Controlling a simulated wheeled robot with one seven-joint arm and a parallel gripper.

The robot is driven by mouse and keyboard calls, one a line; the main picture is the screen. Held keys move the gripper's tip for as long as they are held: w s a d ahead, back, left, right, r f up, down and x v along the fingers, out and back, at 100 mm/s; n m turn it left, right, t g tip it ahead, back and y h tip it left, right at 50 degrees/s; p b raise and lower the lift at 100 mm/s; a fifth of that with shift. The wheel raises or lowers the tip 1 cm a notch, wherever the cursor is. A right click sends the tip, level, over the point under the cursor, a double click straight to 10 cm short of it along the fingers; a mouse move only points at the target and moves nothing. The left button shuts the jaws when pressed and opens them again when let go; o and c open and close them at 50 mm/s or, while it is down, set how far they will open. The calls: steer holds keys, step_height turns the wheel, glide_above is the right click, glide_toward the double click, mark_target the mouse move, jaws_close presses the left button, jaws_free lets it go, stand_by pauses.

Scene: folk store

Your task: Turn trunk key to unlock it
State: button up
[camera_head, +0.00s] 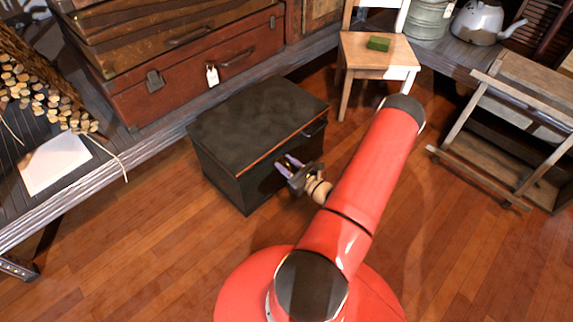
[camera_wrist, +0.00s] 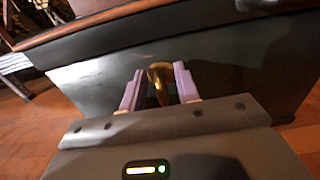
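The dark trunk (camera_head: 258,112) stands on the wooden floor with its lid closed. Its dark front also fills much of the wrist view (camera_wrist: 245,62). A brass key (camera_wrist: 160,80) shows at the trunk's front, between the two pale purple fingers of my gripper (camera_wrist: 158,84). The fingers stand apart on either side of the key, with a dark gap at the left finger. In the head view my gripper (camera_head: 287,164) is close to the trunk's front face. The keyhole is hidden, and the key cannot be made out in the head view.
A shelf with brown suitcases (camera_head: 209,72) runs behind the trunk. A wooden chair (camera_head: 388,52) with a green block (camera_head: 378,43) stands behind right. A wooden rack (camera_head: 507,150) is at the right. The floor (camera_head: 450,250) at the front right is clear.

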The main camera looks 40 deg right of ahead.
steer(key=shift+w, duration=0.15)
jaws_close()
stand_by(0.4)
steer(key=m+p, duration=0.1)
steer(key=m, duration=0.1)
steer(key=shift+d+m, duration=0.1)
steer(key=shift+m, duration=0.3)
steer(key=m+p, duration=0.1)
steer(key=m, duration=0.2)
steer(key=shift+d, duration=0.2)
steer(key=m, duration=0.2)
steer(key=m+p, duration=0.1)
steer(key=m, duration=0.1)
steer(key=m+p, duration=0.1)
steer(key=m, duration=0.1)
steer(key=shift+d+f+m, duration=0.2)
steer(key=shift+f+m, duration=0.05)
steer(key=shift+m, duration=0.15)
steer(key=m, duration=0.5)
steer(key=shift+f+p, duration=0.3)
steer(key=shift+f, duration=0.05)
